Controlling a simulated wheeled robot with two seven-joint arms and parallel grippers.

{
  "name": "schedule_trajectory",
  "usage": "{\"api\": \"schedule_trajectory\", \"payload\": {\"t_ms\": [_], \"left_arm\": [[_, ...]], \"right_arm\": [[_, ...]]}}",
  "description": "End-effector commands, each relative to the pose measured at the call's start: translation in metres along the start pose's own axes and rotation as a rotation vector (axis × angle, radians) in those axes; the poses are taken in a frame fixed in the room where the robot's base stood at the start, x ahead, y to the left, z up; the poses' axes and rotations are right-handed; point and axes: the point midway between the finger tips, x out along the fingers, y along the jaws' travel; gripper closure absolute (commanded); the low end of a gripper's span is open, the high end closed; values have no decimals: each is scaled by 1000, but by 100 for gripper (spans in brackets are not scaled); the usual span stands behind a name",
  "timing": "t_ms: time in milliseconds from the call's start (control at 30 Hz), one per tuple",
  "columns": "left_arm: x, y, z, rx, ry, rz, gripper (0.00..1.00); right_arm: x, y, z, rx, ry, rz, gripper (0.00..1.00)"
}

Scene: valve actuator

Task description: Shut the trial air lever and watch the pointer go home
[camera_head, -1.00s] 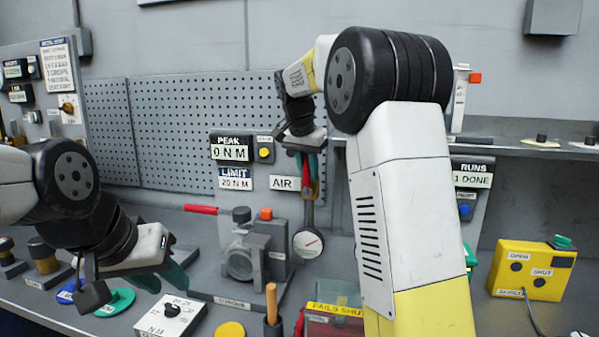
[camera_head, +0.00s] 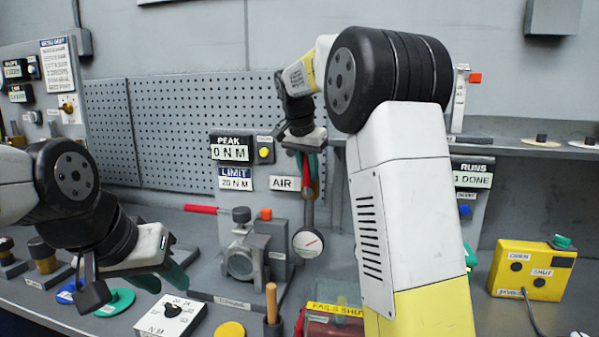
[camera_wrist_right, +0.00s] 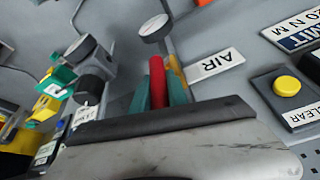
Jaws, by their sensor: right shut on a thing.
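The air lever (camera_wrist_right: 157,82) has a red handle and sits by the AIR label (camera_head: 284,183). My right gripper (camera_head: 309,160) is at the lever, and the wrist view shows its green fingers (camera_wrist_right: 160,95) shut around the red handle. A round white gauge with a red pointer (camera_head: 308,242) hangs below the lever in the head view. A gauge disc also shows in the wrist view (camera_wrist_right: 155,27). My left gripper (camera_head: 135,290) is over the left of the bench, away from the lever, with its green fingers partly hidden; its opening is unclear.
A grey clamp fixture (camera_head: 242,255) with a red-handled bar stands left of the gauge. A PEAK display (camera_head: 230,150) reads 0 N M. A FAILS SHUT box (camera_head: 335,318) sits at the front, partly behind my right arm.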

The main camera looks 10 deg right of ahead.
Motion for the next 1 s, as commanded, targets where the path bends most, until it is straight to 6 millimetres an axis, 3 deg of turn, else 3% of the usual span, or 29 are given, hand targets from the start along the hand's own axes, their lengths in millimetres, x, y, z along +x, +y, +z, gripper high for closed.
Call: {"api": "schedule_trajectory", "payload": {"t_ms": [467,1000], "left_arm": [[0,0,0,0,0,0,66],[0,0,0,0,0,0,66]], "right_arm": [[0,5,-2,27,-17,-59,100],[10,30,-5,174,-113,-392,100]]}}
